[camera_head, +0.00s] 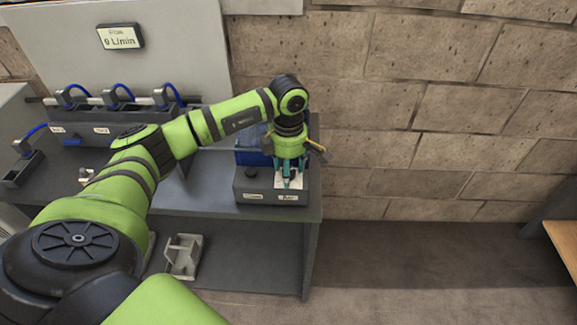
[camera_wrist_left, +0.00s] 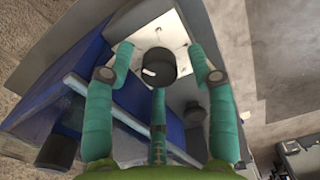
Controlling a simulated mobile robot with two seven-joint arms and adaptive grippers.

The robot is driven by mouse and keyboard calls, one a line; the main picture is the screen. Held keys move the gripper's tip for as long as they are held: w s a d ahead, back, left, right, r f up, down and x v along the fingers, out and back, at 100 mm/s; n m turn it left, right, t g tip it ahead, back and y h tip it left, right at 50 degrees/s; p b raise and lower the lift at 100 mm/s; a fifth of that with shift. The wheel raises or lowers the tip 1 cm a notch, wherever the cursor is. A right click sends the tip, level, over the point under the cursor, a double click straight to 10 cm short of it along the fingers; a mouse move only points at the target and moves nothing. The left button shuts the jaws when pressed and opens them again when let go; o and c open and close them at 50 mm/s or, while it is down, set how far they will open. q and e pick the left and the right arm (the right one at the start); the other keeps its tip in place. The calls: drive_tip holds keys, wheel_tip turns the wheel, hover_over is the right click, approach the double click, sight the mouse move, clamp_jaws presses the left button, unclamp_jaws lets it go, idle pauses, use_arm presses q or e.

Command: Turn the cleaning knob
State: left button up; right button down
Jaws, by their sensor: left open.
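A dark grey control box (camera_head: 243,187) sits at the right end of the bench, with two small labels on its front that are too small to read surely. One black knob (camera_head: 251,172) shows on its left part. A second black knob (camera_wrist_left: 158,68) with a white mark stands on a white plate (camera_head: 279,183) on the right part; in the head view my gripper mostly hides it. My left gripper (camera_head: 290,180) points down over this plate. In the wrist view its teal fingers (camera_wrist_left: 161,60) are open and spread around the marked knob, with visible gaps at the sides. My right gripper is out of view.
A blue bin (camera_head: 247,157) stands just behind the control box. A rail with several blue-hosed fittings (camera_head: 118,95) and a display reading 0 L/min (camera_head: 120,36) are to the left. The bench (camera_head: 220,198) ends right of the box; the floor beyond is clear.

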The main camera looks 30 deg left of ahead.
use_arm(q)
clamp_jaws()
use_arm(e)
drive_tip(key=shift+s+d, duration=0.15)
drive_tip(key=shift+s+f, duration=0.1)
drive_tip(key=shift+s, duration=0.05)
use_arm(q)
drive_tip(key=shift+n+b, duration=0.3)
drive_tip(key=shift+n, duration=0.2)
drive_tip(key=shift+n+b, duration=0.8)
drive_tip(key=shift+n, duration=1.4)
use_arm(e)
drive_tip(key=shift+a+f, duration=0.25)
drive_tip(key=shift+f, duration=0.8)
use_arm(q)
drive_tip(key=shift+n, duration=0.3)
